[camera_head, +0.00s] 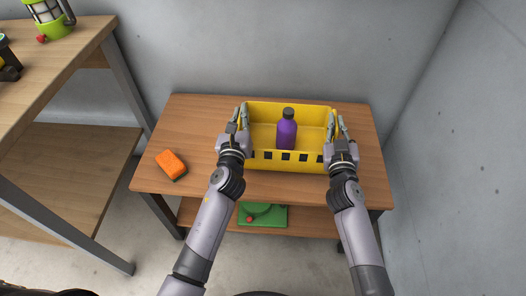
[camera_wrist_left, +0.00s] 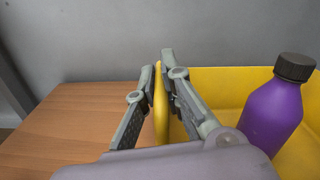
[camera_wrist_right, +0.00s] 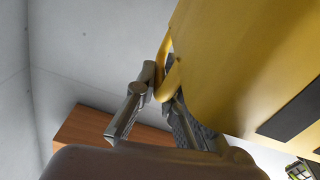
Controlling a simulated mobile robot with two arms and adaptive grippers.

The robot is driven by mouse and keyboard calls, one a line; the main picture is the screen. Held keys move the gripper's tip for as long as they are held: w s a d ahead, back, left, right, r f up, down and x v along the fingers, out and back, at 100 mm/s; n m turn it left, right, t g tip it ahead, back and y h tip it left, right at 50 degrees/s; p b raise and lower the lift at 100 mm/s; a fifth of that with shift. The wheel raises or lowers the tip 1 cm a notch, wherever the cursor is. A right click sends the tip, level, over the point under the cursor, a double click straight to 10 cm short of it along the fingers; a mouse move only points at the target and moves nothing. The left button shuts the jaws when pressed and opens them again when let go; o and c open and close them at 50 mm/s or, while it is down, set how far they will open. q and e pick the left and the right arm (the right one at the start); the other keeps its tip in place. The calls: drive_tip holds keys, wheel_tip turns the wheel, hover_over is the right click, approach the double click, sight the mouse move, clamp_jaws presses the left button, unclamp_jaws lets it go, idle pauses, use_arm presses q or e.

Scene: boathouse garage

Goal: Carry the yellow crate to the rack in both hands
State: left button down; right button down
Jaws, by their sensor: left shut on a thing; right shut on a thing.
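The yellow crate (camera_head: 315,115) is at the small wooden table, with a dark-capped purple bottle (camera_head: 287,131) upright inside. I cannot tell for sure whether its base touches the tabletop. My left gripper (camera_head: 241,113) is shut on the crate's left side; in the left wrist view its fingers (camera_wrist_left: 159,78) straddle the yellow edge. My right gripper (camera_head: 336,122) is shut on the right side; in the right wrist view its fingers (camera_wrist_right: 162,80) are at a yellow loop on the crate (camera_wrist_right: 225,75). I cannot tell which piece of furniture is the rack.
An orange sponge (camera_head: 171,164) lies on the small table (camera_head: 205,110), left of the crate. A green item (camera_head: 262,214) is on its lower shelf. A taller wooden shelf unit (camera_head: 70,55) at left bears a green lantern (camera_head: 48,18). Grey walls close the back and right.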

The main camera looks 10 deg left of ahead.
use_arm(q)
drive_tip(key=shift+d+f+b, duration=0.2)
drive_tip(key=shift+f+b, duration=0.5)
use_arm(e)
drive_tip(key=shift+a+f, duration=0.25)
drive_tip(key=shift+f, duration=0.6)
use_arm(q)
drive_tip(key=c, duration=2.2)
unclamp_jaws()
drive_tip(key=shift+f, duration=0.2)
use_arm(e)
drive_tip(key=c, duration=2.2)
unclamp_jaws()
drive_tip(key=shift+f, duration=0.2)
use_arm(q)
drive_tip(key=shift+o, duration=0.7)
drive_tip(key=shift+r, duration=0.15)
use_arm(e)
drive_tip(key=shift+o, duration=0.8)
drive_tip(key=shift+r, duration=0.15)
use_arm(q)
drive_tip(key=o, duration=0.3)
use_arm(e)
drive_tip(key=o, duration=0.4)
drive_tip(key=shift+d, duration=0.1)
drive_tip(key=shift+c, duration=0.2)
use_arm(q)
drive_tip(key=shift+o, duration=0.2)
drive_tip(key=shift+a, duration=0.1)
drive_tip(key=shift+o, duration=0.3)
